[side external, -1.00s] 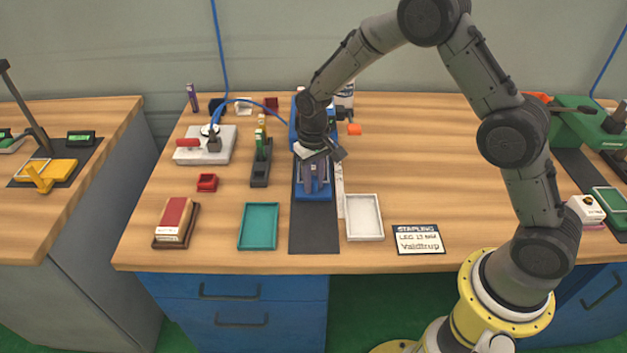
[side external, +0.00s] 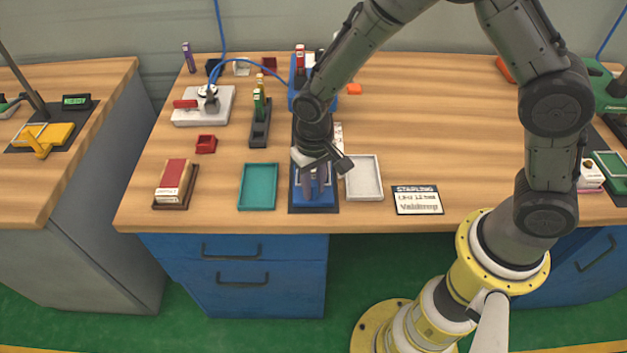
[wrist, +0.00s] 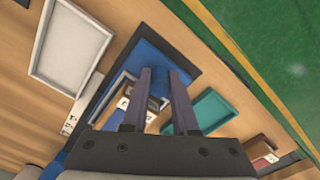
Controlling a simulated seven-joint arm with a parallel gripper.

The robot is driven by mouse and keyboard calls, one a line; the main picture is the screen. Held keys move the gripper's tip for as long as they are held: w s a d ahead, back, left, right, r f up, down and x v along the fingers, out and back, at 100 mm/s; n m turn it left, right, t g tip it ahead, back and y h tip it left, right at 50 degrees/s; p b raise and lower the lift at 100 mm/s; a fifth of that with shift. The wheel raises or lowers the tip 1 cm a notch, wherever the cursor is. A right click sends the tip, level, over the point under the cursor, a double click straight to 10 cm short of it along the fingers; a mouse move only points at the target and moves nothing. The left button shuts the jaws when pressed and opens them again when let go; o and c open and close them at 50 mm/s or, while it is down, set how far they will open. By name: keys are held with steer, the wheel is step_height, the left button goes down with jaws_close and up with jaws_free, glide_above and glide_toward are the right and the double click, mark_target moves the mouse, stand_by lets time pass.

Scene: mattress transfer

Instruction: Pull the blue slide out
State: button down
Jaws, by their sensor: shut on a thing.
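The blue slide (side external: 325,199) lies on the dark mat near the table's front edge, apart from the blue base at the back (side external: 297,97). My gripper (side external: 314,190) points down over the slide. In the wrist view the two fingers (wrist: 162,76) are shut on a blue upright part of the slide (wrist: 158,89). The slide carries a pale-rimmed frame with brown and white contents (wrist: 126,101), partly hidden behind the fingers.
A white tray (side external: 379,183) stands close to the right and a teal tray (side external: 258,187) to the left. A name card (side external: 417,201) lies further right. A red-and-white box (side external: 174,179) sits on the left.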

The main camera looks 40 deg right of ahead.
steer(key=c, duration=1)
jaws_free()
steer(key=shift+s+a+r, duration=0.1)
steer(key=shift+a, duration=0.15)
step_height(320, 180, up, 14)
steer(key=shift+f, duration=0.1)
steer(key=s+d+r+m+t, duration=0.2)
steer(key=s+d+r+t, duration=0.3)
steer(key=d+r, duration=0.55)
steer(key=s+d+n, duration=0.1)
steer(key=s, duration=0.4)
steer(key=s+d+n, duration=0.1)
steer(key=s, duration=0.3)
steer(key=s+d+n, duration=0.1)
steer(key=s+n, duration=0.1)
steer(key=s, duration=0.3)
steer(key=shift+s+f+t, duration=0.3)
steer(key=shift+s+f, duration=0.05)
steer(key=shift+f, duration=0.05)
